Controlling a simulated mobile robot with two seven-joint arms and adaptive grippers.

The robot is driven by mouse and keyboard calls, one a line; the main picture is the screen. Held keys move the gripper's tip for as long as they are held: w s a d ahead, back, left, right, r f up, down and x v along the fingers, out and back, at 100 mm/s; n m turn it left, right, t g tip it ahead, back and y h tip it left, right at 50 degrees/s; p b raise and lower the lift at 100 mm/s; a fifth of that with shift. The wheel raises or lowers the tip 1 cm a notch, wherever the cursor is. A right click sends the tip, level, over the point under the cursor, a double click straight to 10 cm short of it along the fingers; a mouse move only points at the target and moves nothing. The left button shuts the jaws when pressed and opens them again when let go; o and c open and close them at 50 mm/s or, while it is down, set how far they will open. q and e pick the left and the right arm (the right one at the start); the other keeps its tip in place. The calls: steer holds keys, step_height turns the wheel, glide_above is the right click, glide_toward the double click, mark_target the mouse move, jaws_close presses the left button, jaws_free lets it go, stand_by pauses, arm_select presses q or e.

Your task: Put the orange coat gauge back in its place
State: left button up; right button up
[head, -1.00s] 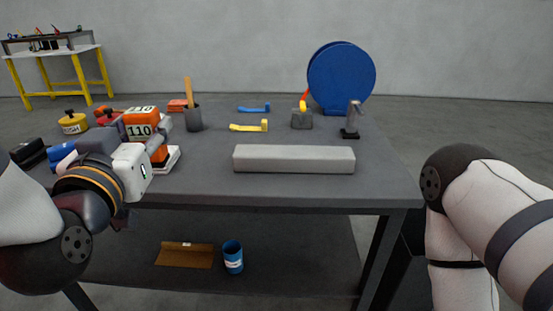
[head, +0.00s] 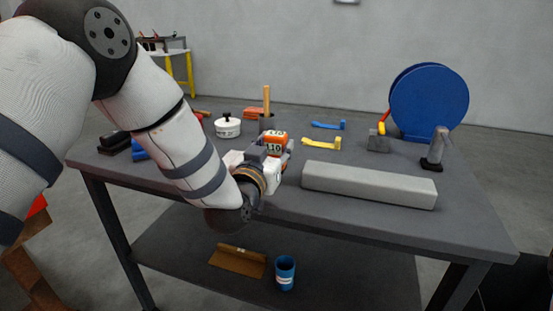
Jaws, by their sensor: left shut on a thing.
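The orange coat gauge (head: 275,136), a block with an orange top and a pale panel reading 110, is at the front left of the grey bench. My left gripper (head: 268,153) is shut on it; the wrist hides its lower part, and I cannot tell whether it touches the bench top. My right gripper is not in view.
A long grey block (head: 368,185) lies right of the gauge. Behind are a white tin (head: 228,127), a yellow hook-shaped piece (head: 322,144), a blue one (head: 328,125), a grey block (head: 378,143) and a big blue disc (head: 430,100). A blue cup (head: 285,272) stands on the lower shelf.

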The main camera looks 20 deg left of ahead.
arm_select(q)
step_height(320, 180, down, 3)
steer(key=shift+r, duration=0.15)
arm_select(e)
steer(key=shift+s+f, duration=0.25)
arm_select(q)
steer(key=o, duration=1.2)
steer(key=shift+o, duration=0.2)
